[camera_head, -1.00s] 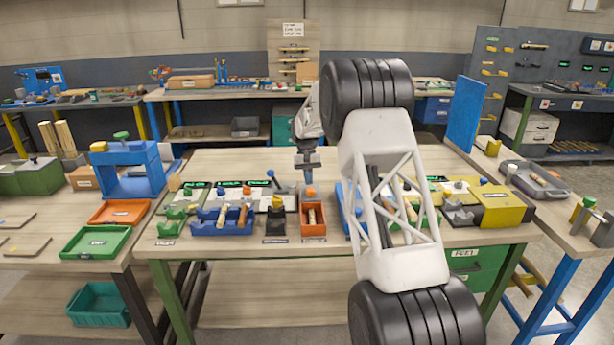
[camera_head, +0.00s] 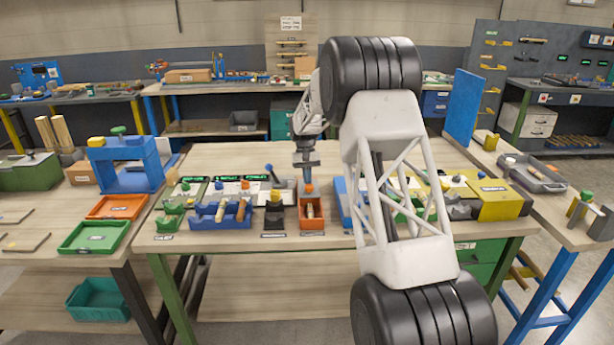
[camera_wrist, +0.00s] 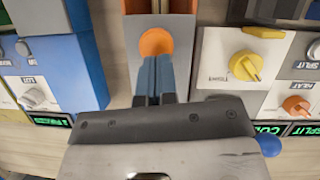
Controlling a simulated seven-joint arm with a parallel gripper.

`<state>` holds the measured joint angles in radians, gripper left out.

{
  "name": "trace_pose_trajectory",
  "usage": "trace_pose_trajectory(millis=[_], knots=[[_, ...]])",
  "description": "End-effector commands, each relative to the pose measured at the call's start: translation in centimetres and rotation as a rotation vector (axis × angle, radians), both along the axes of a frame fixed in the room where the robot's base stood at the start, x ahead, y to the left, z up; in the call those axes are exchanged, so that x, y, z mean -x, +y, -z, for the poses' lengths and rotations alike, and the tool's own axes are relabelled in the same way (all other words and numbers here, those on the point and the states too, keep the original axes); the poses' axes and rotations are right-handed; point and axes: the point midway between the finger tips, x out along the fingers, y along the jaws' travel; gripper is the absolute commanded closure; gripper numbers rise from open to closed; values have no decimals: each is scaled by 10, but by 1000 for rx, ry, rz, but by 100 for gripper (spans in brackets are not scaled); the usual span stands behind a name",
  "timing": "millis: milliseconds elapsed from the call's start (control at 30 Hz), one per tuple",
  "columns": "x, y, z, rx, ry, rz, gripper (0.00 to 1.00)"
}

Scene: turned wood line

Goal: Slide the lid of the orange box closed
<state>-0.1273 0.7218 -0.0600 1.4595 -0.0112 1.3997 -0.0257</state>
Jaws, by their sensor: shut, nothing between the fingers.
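The orange box (camera_head: 312,227) stands near the front of the middle table, with a light wooden piece showing inside its open front part. Its grey lid (camera_wrist: 181,70) with a round orange knob (camera_wrist: 156,41) lies at the box's far side. The knob also shows in the head view (camera_head: 308,187). My gripper (camera_wrist: 155,62) is shut and empty, with its blue-grey fingers pointing down just behind the knob, on the side away from the box's open part. The fingertips are at or very close to the knob; I cannot tell whether they touch.
A blue holder (camera_head: 205,221) with wooden pieces stands left of the box, with a black block (camera_head: 274,221) between. A blue piece (camera_head: 343,205) stands close on the right. Panels with knobs and green displays (camera_head: 228,178) stand behind. The table beyond is clear.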

Motion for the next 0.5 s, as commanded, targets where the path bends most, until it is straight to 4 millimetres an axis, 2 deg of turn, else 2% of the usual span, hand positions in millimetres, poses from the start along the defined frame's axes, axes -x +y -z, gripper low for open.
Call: trace_pose_trajectory(millis=[500], knots=[[51,0,1,0,2,0,100]])
